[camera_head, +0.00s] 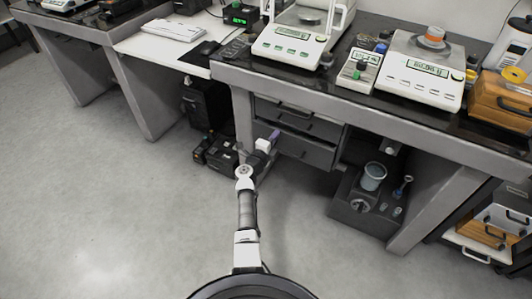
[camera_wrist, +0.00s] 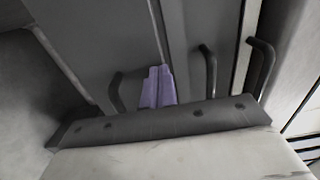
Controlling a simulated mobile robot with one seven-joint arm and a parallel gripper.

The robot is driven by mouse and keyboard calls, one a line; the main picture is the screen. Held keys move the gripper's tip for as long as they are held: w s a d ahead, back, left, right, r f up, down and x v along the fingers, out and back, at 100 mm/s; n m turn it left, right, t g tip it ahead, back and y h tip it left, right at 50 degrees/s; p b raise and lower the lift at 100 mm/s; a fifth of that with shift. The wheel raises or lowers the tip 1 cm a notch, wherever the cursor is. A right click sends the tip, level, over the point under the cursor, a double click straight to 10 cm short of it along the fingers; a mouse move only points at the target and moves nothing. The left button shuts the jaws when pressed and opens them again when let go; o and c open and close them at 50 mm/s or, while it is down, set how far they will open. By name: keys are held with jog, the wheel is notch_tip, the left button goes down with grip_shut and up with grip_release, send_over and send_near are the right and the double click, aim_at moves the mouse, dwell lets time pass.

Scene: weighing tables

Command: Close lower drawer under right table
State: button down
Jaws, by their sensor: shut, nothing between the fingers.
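The lower drawer (camera_head: 312,154) is a dark grey front with a bar handle, low in the drawer unit under the right table (camera_head: 375,110). Its front also shows in the wrist view (camera_wrist: 95,40), with a dark handle left of my fingers. I cannot tell how far it stands out from the unit. My gripper (camera_head: 274,137) is at the left part of the drawer fronts. Its purple fingers (camera_wrist: 158,85) are shut together and empty, pointing at the drawer face. Whether the tips touch it is not clear.
The upper drawer (camera_head: 283,116) sits just above. Black boxes (camera_head: 217,151) stand on the floor left of the unit. Balances (camera_head: 418,75) stand on the tabletop. The floor in front is clear.

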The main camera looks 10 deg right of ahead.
jog(key=b+x, duration=0.1)
jog(key=x, duration=0.2)
jog(key=shift+w+r, duration=0.25)
jog(key=shift+r, duration=0.1)
jog(key=shift+d, duration=0.1)
jog(key=shift+s, duration=0.15)
